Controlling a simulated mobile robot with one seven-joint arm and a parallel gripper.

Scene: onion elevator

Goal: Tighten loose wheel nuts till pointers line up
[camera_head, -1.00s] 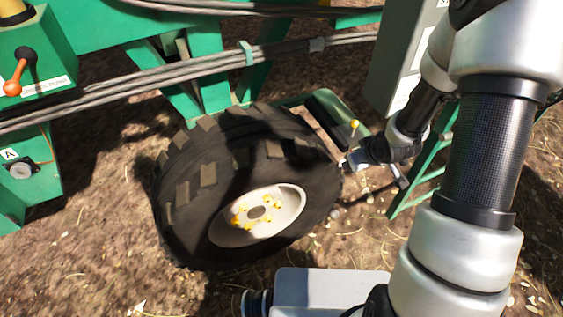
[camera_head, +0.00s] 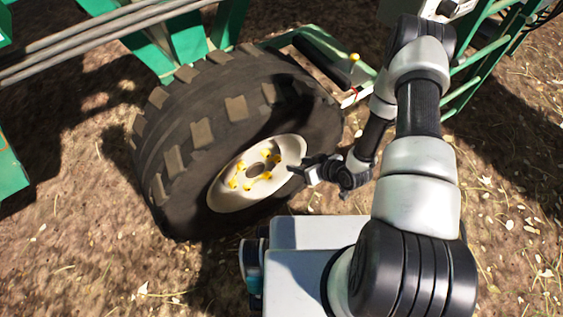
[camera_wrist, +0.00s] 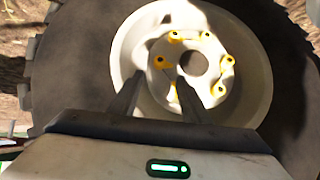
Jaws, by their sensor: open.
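The wheel's white rim (camera_head: 222,197) faces me inside a black lugged tyre (camera_head: 200,125). Several yellow pointers (camera_head: 266,176) sit on the nuts in a ring around the hub hole. In the wrist view the white rim (camera_wrist: 250,75) fills the middle, with yellow pointers (camera_wrist: 229,60) around the dark hub hole (camera_wrist: 193,64). They point various ways; some low ones are hard to make out. My gripper (camera_head: 297,170) is at the right edge of the rim in the head view. In the wrist view my gripper (camera_wrist: 157,82) is open and empty, its fingers in front of the rim's lower left.
A green machine frame (camera_head: 155,45) with grey pipes (camera_head: 75,42) stands behind the wheel. A green bracket (camera_head: 320,48) with a yellow-knobbed lever (camera_head: 354,57) is above right. Green rails are at far right. Bare ground (camera_head: 75,240) is open at lower left.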

